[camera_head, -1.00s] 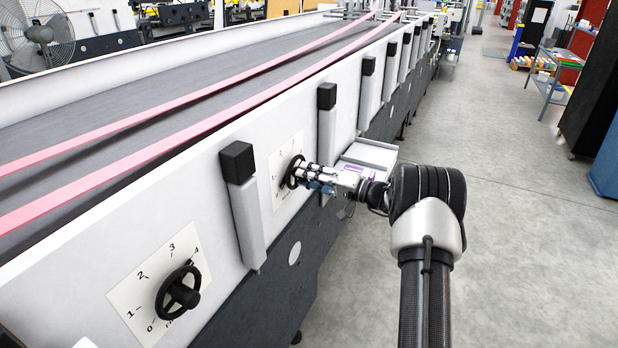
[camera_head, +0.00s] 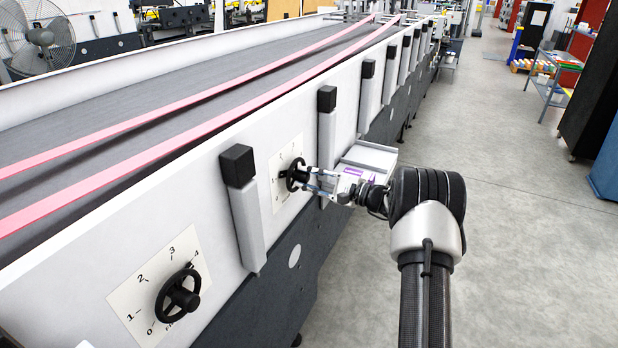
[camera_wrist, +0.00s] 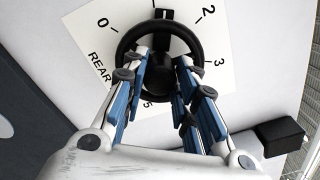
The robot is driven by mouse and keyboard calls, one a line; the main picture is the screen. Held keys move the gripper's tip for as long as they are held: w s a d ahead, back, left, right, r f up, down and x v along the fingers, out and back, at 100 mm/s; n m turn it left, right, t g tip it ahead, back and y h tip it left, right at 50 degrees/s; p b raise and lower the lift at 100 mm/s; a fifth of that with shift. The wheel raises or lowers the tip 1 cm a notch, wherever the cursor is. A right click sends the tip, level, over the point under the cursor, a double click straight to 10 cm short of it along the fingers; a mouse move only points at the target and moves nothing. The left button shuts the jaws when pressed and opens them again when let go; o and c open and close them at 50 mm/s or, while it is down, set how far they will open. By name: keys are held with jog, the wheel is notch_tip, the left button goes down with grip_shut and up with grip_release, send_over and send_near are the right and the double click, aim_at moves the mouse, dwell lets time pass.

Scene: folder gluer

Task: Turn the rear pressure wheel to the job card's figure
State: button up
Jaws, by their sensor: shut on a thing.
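The rear pressure wheel (camera_head: 297,174) is a black handwheel on a white dial plate (camera_head: 277,168) on the machine's side wall. In the wrist view, the wheel (camera_wrist: 163,26) sits over a plate marked REAR, with 0, 2, 3 and 5 readable. The wheel's dark pointer is at the top of the picture, between 0 and 2; any figure there is out of view or covered. My gripper (camera_head: 309,180) is shut on the wheel, its blue-padded fingers (camera_wrist: 164,68) on either side of the hub, which they partly hide. I see no job card that I can read.
A second black handwheel (camera_head: 177,293) on a plate marked 0 to 4 is nearer on the same wall. A black-capped upright post (camera_head: 242,205) stands between the wheels, another (camera_head: 327,130) just beyond the rear one. Open floor (camera_head: 520,240) lies to the right.

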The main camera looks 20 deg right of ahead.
jog(key=m+p, duration=0.2)
jog(key=m, duration=0.5)
jog(key=shift+r+p, duration=0.1)
jog(key=shift+p, duration=0.2)
jog(key=m+p, duration=0.2)
jog(key=m, duration=0.5)
jog(key=shift+p, duration=0.3)
jog(key=m+p, duration=0.2)
jog(key=m, duration=0.5)
jog(key=m+p, duration=0.2)
jog(key=m, duration=0.4)
jog(key=shift+m, duration=0.3)
jog(key=o, duration=1.1)
